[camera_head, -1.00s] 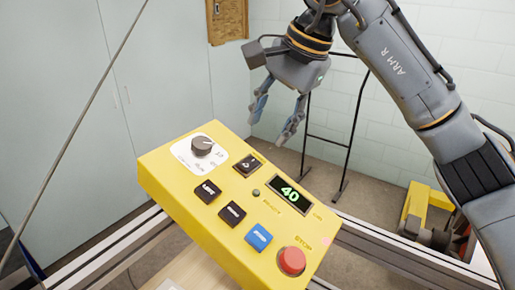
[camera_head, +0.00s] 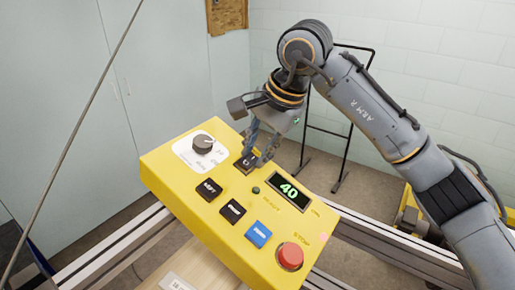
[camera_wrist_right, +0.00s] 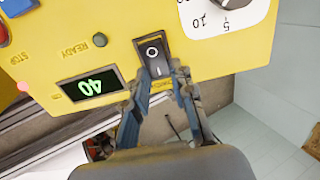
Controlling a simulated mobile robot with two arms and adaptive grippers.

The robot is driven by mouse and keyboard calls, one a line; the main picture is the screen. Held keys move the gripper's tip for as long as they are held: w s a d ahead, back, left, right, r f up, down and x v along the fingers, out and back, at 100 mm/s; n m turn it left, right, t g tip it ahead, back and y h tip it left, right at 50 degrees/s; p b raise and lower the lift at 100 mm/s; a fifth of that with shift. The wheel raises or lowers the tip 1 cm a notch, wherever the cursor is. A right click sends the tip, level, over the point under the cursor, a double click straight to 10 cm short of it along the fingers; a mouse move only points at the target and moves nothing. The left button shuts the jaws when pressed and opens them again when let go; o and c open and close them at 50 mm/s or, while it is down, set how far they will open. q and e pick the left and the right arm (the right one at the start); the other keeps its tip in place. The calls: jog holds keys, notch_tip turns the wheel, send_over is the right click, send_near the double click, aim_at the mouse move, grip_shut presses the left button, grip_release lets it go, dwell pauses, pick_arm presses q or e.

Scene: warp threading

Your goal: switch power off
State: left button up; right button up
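The yellow control box (camera_head: 175,176) carries a black rocker power switch (camera_head: 246,163) near its top edge, between the dial and the lit display. My right gripper (camera_head: 257,158) is over the switch from behind. In the right wrist view the switch (camera_wrist_right: 153,54) shows an O at its far end and an I mark nearer the gripper. The right gripper's two fingers (camera_wrist_right: 160,80) are apart, their tips at the near end of the switch with nothing held between them. I cannot tell whether they touch it. My left gripper is not in view.
A dial (camera_head: 203,144) is left of the switch. The green display (camera_head: 288,193) reads 40. Several push buttons, including a blue one (camera_head: 258,234), and a red stop button (camera_head: 290,257) are lower on the panel. A black frame stand (camera_head: 347,140) is behind.

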grip_shut()
jog(key=b, duration=0.2)
jog(key=t+h+b, duration=0.1)
jog(key=b, duration=0.1)
jog(key=shift+s+a+f+t, duration=0.1)
jog(key=shift+s+a+t, duration=0.05)
jog(key=shift+s+t, duration=0.15)
jog(key=shift+s+r+m+t+h+b, duration=0.1)
jog(key=shift+r+m+t+h+b, duration=0.2)
jog(key=shift+t+h+b, duration=0.25)
jog(key=o, duration=0.8)
grip_release()
jog(key=shift+o, duration=0.2)
jog(key=v, duration=1.2)
